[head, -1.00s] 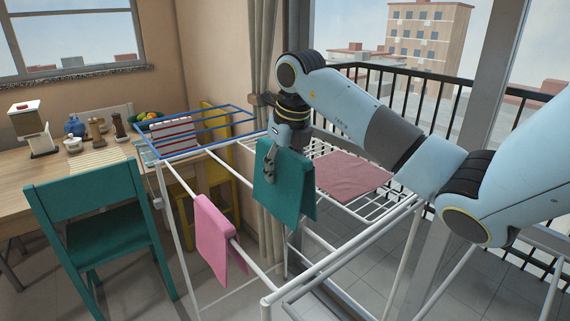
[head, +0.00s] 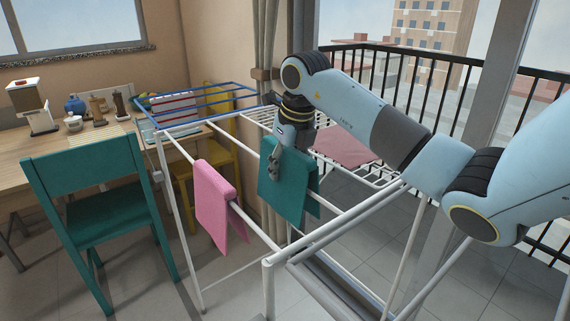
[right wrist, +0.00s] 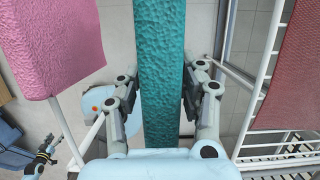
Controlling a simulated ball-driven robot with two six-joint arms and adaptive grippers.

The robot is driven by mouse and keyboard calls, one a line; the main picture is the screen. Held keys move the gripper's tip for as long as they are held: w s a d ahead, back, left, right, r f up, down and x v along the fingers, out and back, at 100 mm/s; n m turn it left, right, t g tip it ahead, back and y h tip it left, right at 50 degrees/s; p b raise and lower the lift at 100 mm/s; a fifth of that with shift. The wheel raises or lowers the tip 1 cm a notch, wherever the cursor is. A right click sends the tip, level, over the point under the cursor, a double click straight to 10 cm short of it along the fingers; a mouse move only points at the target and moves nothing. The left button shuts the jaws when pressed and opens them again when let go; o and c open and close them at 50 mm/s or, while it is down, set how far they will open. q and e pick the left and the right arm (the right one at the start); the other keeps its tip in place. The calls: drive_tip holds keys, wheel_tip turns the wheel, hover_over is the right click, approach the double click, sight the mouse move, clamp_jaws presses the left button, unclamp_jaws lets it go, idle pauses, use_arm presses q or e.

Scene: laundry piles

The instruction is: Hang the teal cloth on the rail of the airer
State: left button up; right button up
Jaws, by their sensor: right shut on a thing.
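The teal cloth (head: 287,188) hangs folded, with its fold at the top, among the airer's rails in the head view. My right gripper (head: 274,168) is shut on its upper part. In the right wrist view the cloth (right wrist: 161,75) runs as a narrow strip between the fingers of my right gripper (right wrist: 160,105). The white airer (head: 330,236) has a rail (head: 237,149) that leads toward the cloth; whether it passes under the fold is hidden. What looks like my left gripper (right wrist: 45,157) is at the lower left of the right wrist view, apart from the cloth.
A pink cloth (head: 214,205) hangs on the airer's rail at left. A dusty-red cloth (head: 343,147) lies on the far rack. A blue frame (head: 195,117) tops the airer's far end. A teal chair (head: 95,185) stands at left, and balcony doors are behind my right arm.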

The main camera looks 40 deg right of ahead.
sight(293, 150)
drive_tip(key=shift+f+b, duration=1.3)
drive_tip(key=shift+f, duration=0.65)
drive_tip(key=o, duration=1.3)
drive_tip(key=shift+r, duration=0.1)
drive_tip(key=v, duration=1.1)
drive_tip(key=shift+s+r, duration=0.2)
drive_tip(key=shift+r, duration=0.2)
